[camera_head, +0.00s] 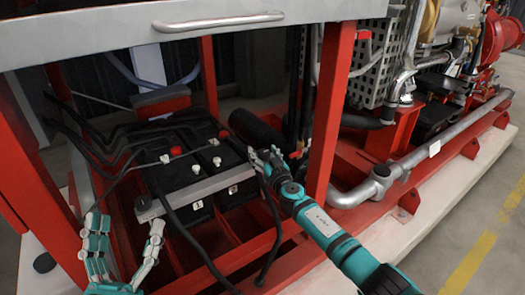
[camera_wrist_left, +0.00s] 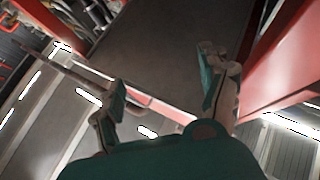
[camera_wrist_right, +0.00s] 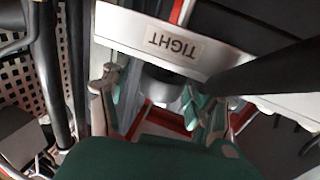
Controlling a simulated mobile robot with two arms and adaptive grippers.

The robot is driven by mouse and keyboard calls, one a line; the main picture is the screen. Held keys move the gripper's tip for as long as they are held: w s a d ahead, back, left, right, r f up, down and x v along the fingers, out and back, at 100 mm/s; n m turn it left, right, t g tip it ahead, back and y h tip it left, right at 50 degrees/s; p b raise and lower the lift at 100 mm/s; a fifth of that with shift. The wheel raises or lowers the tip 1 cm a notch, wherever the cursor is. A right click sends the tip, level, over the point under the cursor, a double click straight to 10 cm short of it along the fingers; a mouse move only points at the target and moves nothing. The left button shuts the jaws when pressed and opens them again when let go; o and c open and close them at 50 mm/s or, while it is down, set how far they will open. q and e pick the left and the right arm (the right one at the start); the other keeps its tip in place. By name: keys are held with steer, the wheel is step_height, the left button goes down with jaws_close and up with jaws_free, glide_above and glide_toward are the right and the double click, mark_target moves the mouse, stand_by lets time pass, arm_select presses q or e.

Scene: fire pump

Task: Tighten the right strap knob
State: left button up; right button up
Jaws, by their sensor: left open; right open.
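The metal battery strap (camera_head: 195,193) lies across the black batteries (camera_head: 178,172). A grey knob (camera_head: 143,203) shows at its left end. In the head view my right gripper (camera_head: 266,158) is at the strap's right end and hides the knob there. In the right wrist view a grey, round right strap knob (camera_wrist_right: 165,90) sits below the strap (camera_wrist_right: 120,28), by an upside-down "TIGHT" label (camera_wrist_right: 173,43). It lies between the open fingers of my right gripper (camera_wrist_right: 155,105); contact cannot be told. My left gripper (camera_head: 126,232) is open and empty, left of the batteries.
A red frame post (camera_head: 331,110) stands just right of my right gripper, and another (camera_head: 35,160) is at the left. A grey panel with a handle (camera_head: 218,22) overhangs the batteries. Black cables (camera_head: 105,140) run over and beside them. A grey pipe (camera_head: 420,160) runs at right.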

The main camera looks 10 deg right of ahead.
steer(key=shift+s, duration=0.1)
steer(key=shift+c, duration=0.9)
steer(key=c, duration=1)
